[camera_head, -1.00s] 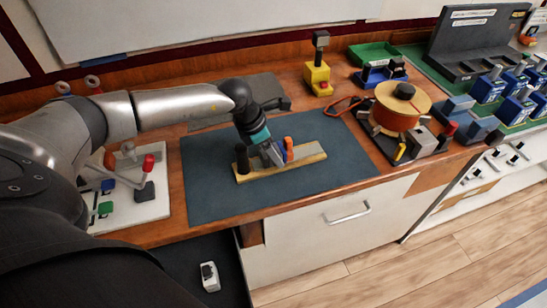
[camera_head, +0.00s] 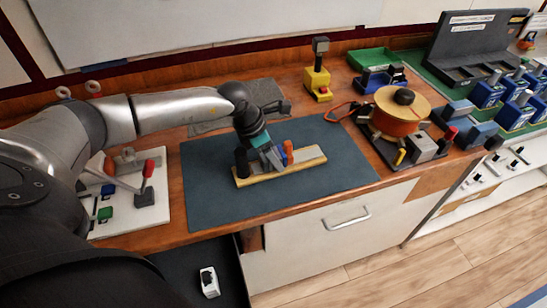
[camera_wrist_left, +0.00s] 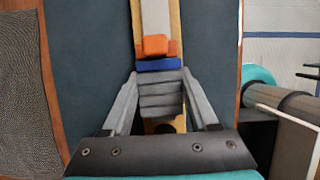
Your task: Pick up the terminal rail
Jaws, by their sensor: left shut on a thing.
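The terminal rail (camera_head: 309,159) is a light wooden bar with a pale strip, lying lengthwise over the dark blue mat. Grey, blue and orange blocks sit in a row on it, with a black post near its left end. My left gripper (camera_head: 270,158) comes down onto the middle of the rail. In the left wrist view its fingers (camera_wrist_left: 160,100) are shut on the grey blocks, just beside the blue block (camera_wrist_left: 158,64) and the orange block (camera_wrist_left: 157,45). I cannot tell whether the rail touches the mat. My right gripper is not in view.
The blue mat (camera_head: 215,205) has clear room around the rail. A board with red and green levers (camera_head: 140,210) stands at left, a yellow post with a switch (camera_head: 318,78) behind, and an orange round reel (camera_head: 398,118) at right. The counter's front edge is near.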

